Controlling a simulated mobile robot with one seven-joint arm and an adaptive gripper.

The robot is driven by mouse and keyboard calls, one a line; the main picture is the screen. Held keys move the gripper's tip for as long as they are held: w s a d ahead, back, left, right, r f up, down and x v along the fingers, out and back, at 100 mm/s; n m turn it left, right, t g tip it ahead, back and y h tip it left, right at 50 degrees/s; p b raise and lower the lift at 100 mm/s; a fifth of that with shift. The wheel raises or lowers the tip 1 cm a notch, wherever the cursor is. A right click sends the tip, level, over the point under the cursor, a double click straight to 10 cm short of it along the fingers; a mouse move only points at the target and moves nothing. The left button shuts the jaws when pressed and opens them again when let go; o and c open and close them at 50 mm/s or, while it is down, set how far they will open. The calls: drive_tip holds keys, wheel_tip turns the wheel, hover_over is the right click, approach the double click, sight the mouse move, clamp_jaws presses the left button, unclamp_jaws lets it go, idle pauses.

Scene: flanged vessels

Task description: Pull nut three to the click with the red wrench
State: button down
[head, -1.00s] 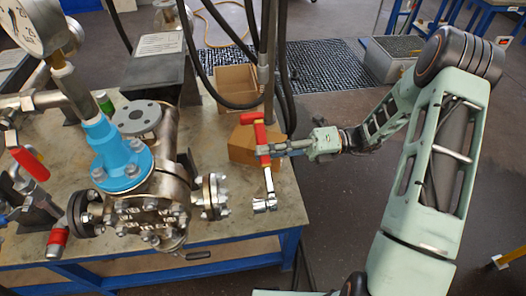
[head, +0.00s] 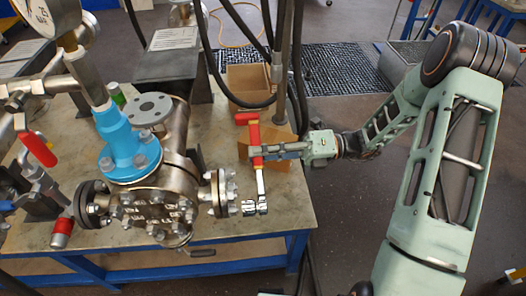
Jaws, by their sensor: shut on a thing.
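My gripper (head: 262,153) is shut on the red handle of the red wrench (head: 254,134). The wrench hangs upright, its silver head (head: 255,207) at the bottom. The head is just right of the flanged joint (head: 221,193) on the right side of the steel vessel (head: 160,195). The flange carries several bolts and nuts. I cannot tell which is nut three, or whether the wrench head touches any nut. The gripper reaches in from the right.
A blue valve body (head: 128,150) and a grey flange (head: 147,108) top the vessel. Cardboard boxes (head: 248,84) stand behind the wrench on the table (head: 258,222). Black hoses (head: 297,70) hang behind my gripper. A red-handled valve (head: 38,148) is at left.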

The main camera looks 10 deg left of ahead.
drive_tip(key=shift+a+r, duration=0.1)
drive_tip(key=shift+a, duration=0.1)
idle(0.3)
drive_tip(key=shift+p+x, duration=0.35)
drive_tip(key=shift+x, duration=0.75)
drive_tip(key=w+d+f+m+p, duration=0.2)
drive_tip(key=d+f+m, duration=0.2)
drive_tip(key=f, duration=0.1)
drive_tip(key=shift+d+m, duration=0.35)
drive_tip(key=shift+m, duration=0.05)
idle(0.5)
drive_tip(key=shift+f, duration=0.1)
